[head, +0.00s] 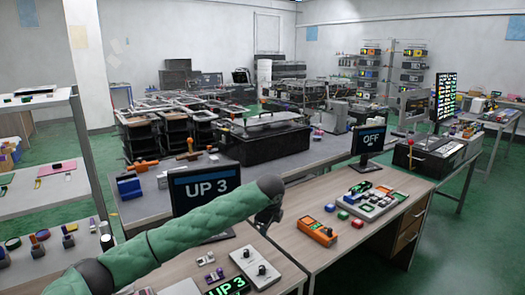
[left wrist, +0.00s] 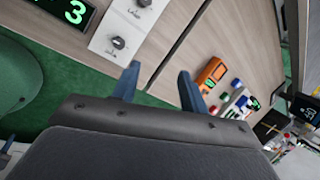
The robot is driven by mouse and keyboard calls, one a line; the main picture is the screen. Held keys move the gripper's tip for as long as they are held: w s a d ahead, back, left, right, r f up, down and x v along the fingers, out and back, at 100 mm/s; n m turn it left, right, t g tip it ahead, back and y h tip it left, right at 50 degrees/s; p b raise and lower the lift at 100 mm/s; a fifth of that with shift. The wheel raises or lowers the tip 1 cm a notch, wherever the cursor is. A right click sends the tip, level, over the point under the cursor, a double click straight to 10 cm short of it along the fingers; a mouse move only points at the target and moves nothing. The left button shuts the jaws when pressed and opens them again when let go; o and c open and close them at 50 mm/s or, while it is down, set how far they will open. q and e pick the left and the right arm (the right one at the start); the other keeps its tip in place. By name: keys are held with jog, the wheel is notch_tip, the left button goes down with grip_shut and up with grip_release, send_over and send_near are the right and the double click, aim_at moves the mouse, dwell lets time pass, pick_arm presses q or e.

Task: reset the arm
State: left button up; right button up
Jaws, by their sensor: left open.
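My left arm, in a green quilted sleeve, reaches across the head view from the lower left. My left gripper (head: 268,215) is partly hidden behind its end. In the left wrist view its two blue-grey fingers (left wrist: 159,73) are apart with nothing between them. A white panel (head: 240,256) with black knobs lies on the desk below the arm; it also shows in the left wrist view (left wrist: 110,40), left of the fingers. A green display (head: 227,287) beside it reads "UP 3". A monitor (head: 197,186) behind the arm also reads "UP 3". My right gripper is out of view.
An orange handheld device (head: 317,231) and a grey button box (head: 368,204) lie on the right desk (head: 345,243). A monitor reading "OFF" (head: 368,139) stands behind them. A black case (head: 265,143) sits on the bench behind. A seam or gap separates the two desktops.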

pick_arm(q)
notch_tip(320, 180, up, 10)
jog(key=s+d+r+n+t+h, duration=0.1)
jog(key=s+d+n+t+h, duration=0.15)
jog(key=n, duration=0.45)
jog(key=s+a+n+t, duration=0.2)
jog(key=s+n+t, duration=0.1)
jog(key=s+n, duration=0.3)
jog(key=s+a+f+n+g+y, duration=0.15)
jog(key=s+a+f+n, duration=0.25)
jog(key=s+a+f, duration=0.55)
jog(key=s+a+f+n+g, duration=0.25)
jog(key=s+a+f, duration=0.35)
jog(key=s+f, duration=0.7)
jog(key=s+a+f+n+g, duration=0.2)
jog(key=s+f+g, duration=0.2)
jog(key=s+f, duration=1.6)
jog(key=s, duration=0.4)
jog(key=shift+a+f+g, duration=0.25)
jog(key=shift+a+g, duration=0.1)
